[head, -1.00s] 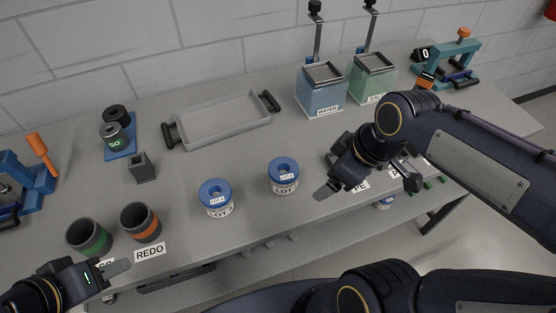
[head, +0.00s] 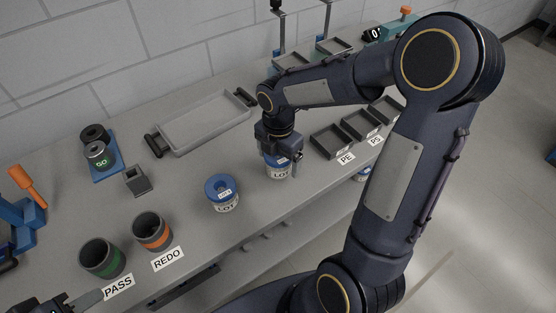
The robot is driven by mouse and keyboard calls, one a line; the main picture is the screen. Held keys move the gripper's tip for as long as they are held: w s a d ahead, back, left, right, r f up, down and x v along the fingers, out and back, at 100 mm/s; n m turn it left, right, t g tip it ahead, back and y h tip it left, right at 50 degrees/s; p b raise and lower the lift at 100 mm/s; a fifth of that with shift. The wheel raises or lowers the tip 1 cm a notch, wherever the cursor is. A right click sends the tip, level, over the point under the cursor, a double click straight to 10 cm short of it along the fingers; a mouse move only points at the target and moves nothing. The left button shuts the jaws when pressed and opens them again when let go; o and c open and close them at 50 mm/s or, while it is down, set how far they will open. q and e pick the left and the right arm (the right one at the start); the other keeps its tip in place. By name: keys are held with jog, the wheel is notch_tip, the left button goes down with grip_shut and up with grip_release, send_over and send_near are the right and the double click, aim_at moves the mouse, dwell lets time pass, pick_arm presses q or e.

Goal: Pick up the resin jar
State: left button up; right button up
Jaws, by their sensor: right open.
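Two white jars with blue lids and LOT labels stand on the grey bench; which is the resin jar I cannot tell from the labels. The right jar (head: 278,171) is under my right gripper (head: 279,156), which points down over its lid, fingers at its sides. That gripper is open; its fingers and the lid partly hide each other, and I cannot tell whether they touch. The left jar (head: 222,194) stands apart, fully in view. My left gripper (head: 88,299) is at the bottom left edge, mostly cut off, near the PASS label.
A grey tray (head: 205,125) with black handles lies behind the jars. Green-banded (head: 103,258) and orange-banded (head: 152,231) cups stand at front left. Several dark square trays (head: 330,141) line the right. My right arm covers much of the right side.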

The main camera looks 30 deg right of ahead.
jog(key=shift+f, duration=0.75)
jog(key=c, duration=1.3)
jog(key=shift+o, duration=0.2)
jog(key=shift+r, duration=0.15)
